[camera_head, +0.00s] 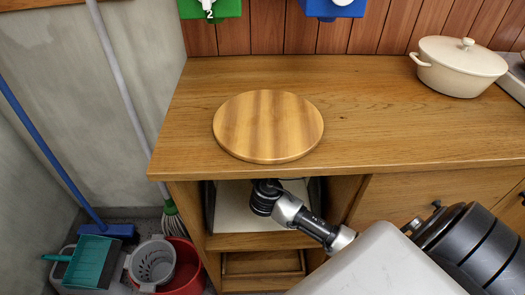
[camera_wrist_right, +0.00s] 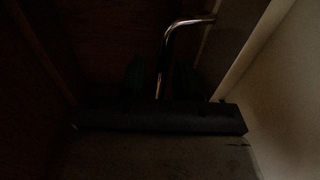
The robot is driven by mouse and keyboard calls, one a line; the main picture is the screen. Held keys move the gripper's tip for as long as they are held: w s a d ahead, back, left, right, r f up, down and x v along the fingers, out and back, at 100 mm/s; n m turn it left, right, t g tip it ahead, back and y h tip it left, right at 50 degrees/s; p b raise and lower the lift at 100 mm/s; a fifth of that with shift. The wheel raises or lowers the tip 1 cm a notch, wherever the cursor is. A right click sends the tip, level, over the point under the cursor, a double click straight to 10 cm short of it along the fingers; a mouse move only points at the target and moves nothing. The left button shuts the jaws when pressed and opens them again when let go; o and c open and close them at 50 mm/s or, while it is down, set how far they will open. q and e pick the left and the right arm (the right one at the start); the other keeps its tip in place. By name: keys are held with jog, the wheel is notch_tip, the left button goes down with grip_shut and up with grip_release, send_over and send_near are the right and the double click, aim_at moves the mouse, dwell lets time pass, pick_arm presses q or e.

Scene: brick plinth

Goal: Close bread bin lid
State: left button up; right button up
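No bread bin shows clearly. A pale panel with dark side edges (camera_head: 235,208), possibly part of it, sits in the open compartment under the counter. My right arm reaches into this compartment from the right, and its gripper is hidden there in the head view. In the very dark right wrist view, a bent shiny metal bar like a handle (camera_wrist_right: 170,45) rises in front of my right gripper (camera_wrist_right: 165,75). Two faint dark fingers stand apart on either side of the bar's lower part; contact cannot be told. My left gripper is out of view.
A round wooden board (camera_head: 268,126) lies on the wooden counter (camera_head: 360,110), and a cream lidded pot (camera_head: 458,67) stands at its right. A red bucket (camera_head: 188,265), a grey basket (camera_head: 153,263) and a teal dustpan (camera_head: 90,262) are on the floor at left.

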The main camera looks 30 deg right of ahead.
jog(key=shift+w+d, duration=0.1)
jog(key=shift+w, duration=0.05)
jog(key=shift+c, duration=0.3)
grip_shut()
jog(key=shift+f, duration=0.1)
